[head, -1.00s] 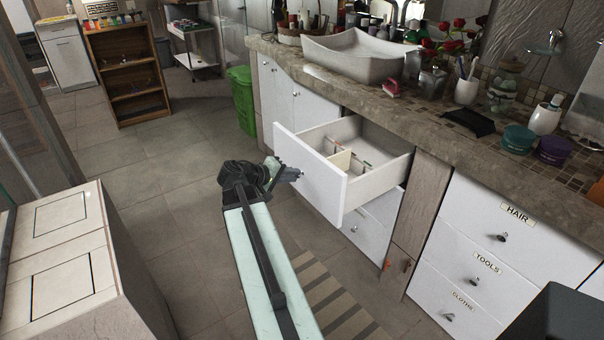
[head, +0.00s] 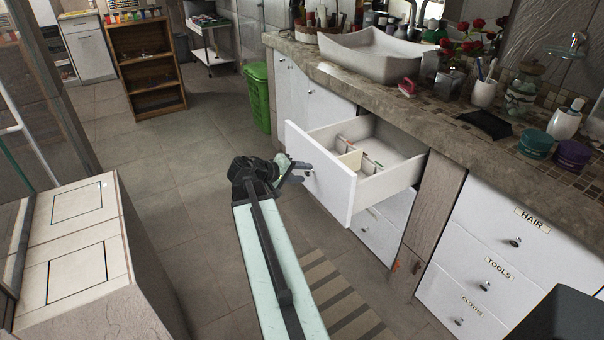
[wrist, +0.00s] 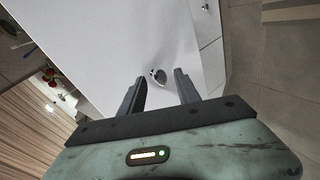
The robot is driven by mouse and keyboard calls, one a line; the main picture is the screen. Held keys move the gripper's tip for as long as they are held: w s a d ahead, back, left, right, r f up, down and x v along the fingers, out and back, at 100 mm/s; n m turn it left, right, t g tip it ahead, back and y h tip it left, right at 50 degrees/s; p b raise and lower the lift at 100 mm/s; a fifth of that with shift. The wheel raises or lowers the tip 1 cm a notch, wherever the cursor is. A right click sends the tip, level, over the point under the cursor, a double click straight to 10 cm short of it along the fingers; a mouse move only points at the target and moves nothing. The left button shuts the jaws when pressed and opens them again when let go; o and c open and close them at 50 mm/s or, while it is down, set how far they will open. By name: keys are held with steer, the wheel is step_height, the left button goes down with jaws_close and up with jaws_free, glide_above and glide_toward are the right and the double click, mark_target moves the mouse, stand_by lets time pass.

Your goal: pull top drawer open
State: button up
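The top drawer (head: 318,172) is a white drawer under the sink counter, pulled well out, with its inside and dividers in view. It also shows in the wrist view (wrist: 125,45). Its round metal knob (wrist: 158,76) sits on the front face, just beyond and between my fingertips. My gripper (head: 301,173) is in front of the drawer face; in the wrist view its two dark fingers (wrist: 159,84) are spread apart with nothing between them gripped. The drawer below (head: 379,235) is closed.
The stone counter (head: 400,98) runs above the drawers, with a white basin (head: 370,57) on it. Labelled drawers (head: 490,265) are closed at the right. A tiled block (head: 85,235) stands at the left. A green bin (head: 258,97) and bare floor lie beyond.

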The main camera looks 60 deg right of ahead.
steer(key=p+v, duration=0.3)
steer(key=v, duration=0.4)
steer(key=shift+a+r+p, duration=0.2)
steer(key=shift+a+p, duration=0.1)
steer(key=shift+a, duration=0.05)
steer(key=shift+w, duration=0.1)
